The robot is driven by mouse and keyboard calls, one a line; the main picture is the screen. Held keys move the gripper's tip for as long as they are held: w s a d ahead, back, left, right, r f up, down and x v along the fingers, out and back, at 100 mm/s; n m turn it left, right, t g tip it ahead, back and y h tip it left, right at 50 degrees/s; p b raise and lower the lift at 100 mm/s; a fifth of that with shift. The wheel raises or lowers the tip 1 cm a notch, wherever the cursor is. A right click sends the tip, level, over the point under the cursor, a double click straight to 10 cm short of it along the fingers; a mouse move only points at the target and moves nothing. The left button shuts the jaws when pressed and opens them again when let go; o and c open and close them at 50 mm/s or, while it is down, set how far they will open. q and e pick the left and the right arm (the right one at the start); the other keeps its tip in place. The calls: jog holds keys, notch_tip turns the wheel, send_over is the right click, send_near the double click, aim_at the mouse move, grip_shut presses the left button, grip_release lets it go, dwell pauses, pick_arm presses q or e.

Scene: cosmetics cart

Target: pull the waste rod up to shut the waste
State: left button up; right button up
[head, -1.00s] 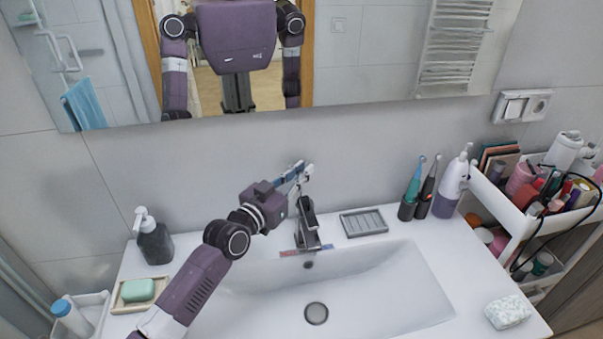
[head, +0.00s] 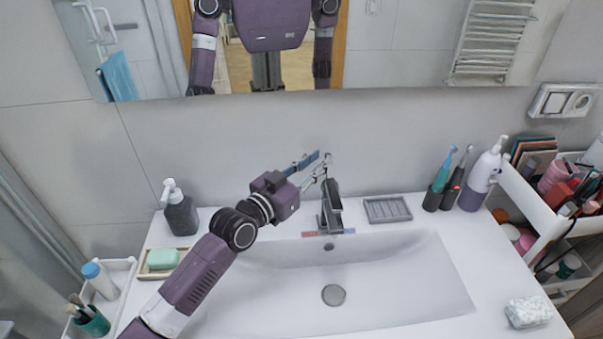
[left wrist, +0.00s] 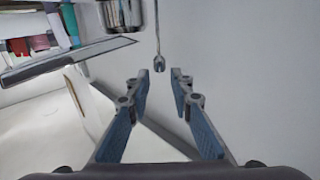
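The waste rod (left wrist: 157,40) shows in the left wrist view as a thin metal rod with a small knob at its end. The knob is in line with the gap between my left gripper's fingertips, just beyond them. My left gripper (left wrist: 160,78) is open with nothing between its fingers. In the head view my left gripper (head: 323,156) is above and behind the tap (head: 331,209), close to the wall. The rod is hard to make out there. The drain (head: 333,295) is in the basin floor; its exact state cannot be told. My right gripper is out of view.
A grey soap dish (head: 387,209) lies right of the tap, with toothbrushes (head: 443,172) in a dark holder beyond. A soap dispenser (head: 178,208) and green soap (head: 162,258) are at the left. A loaded cart (head: 532,205) stands at the right. The basin (head: 400,285) is empty.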

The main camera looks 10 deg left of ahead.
pick_arm(q)
jog(key=v, duration=0.7)
jog(key=shift+s+r, duration=0.1)
jog(key=shift+r, duration=0.05)
